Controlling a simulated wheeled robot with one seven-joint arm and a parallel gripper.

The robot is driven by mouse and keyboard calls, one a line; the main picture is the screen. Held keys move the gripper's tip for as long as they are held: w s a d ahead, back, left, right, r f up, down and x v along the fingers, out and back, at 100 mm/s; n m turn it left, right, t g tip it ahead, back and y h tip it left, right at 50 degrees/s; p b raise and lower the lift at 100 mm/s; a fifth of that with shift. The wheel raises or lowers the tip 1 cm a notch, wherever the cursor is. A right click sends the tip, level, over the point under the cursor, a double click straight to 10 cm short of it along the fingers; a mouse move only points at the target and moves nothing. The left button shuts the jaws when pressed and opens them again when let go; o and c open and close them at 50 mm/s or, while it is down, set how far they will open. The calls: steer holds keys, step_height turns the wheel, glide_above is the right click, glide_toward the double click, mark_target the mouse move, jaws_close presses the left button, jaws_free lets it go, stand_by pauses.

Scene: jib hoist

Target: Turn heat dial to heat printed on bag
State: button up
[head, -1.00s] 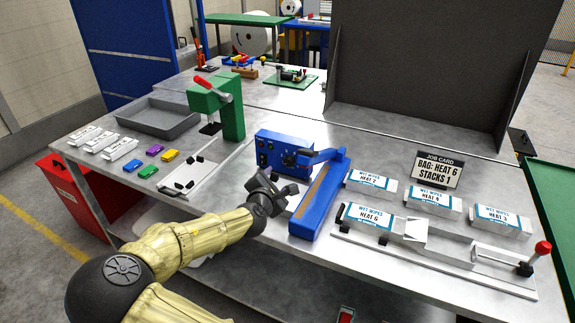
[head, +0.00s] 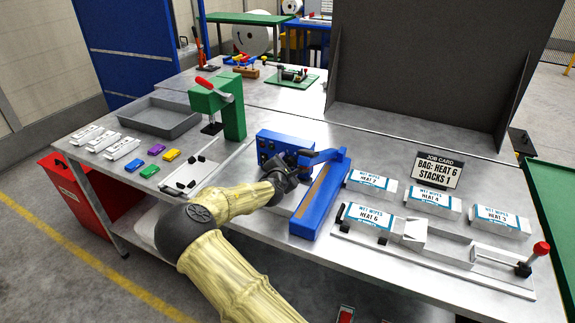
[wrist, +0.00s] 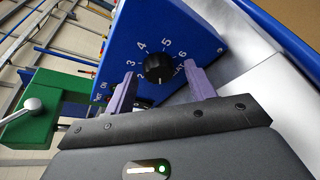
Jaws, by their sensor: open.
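The blue sealer's control box (head: 270,146) faces me, with its long blue sealing bar (head: 322,195) beside it. In the wrist view the black heat dial (wrist: 158,66) sits on the blue panel, ringed by white numbers of which 2 to 6 read. I cannot tell surely where its pointer stands. My gripper (wrist: 161,82) is open, its two purple fingers on either side of the dial's lower part; I cannot tell whether they touch it. In the head view my gripper (head: 293,170) hides the dial. The bag in the fixture (head: 368,219) reads HEAT 6.
The job card (head: 438,171) reads "BAG: HEAT 6 STACKS 1". Other bags read HEAT 2 (head: 370,181), HEAT 4 (head: 432,200) and a bag (head: 502,218) at right. A green press (head: 232,110) stands left of the sealer.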

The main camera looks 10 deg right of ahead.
steer(key=shift+c, duration=0.4)
steer(key=c, duration=0.9)
steer(key=shift+f+m+b, duration=0.15)
steer(key=shift+m+b, duration=0.25)
steer(key=shift+b, duration=0.2)
steer(key=o, duration=1)
steer(key=v, duration=1.7)
steer(key=shift+s+d+b, duration=0.15)
steer(key=shift+s+b, duration=0.15)
steer(key=shift+b, duration=0.05)
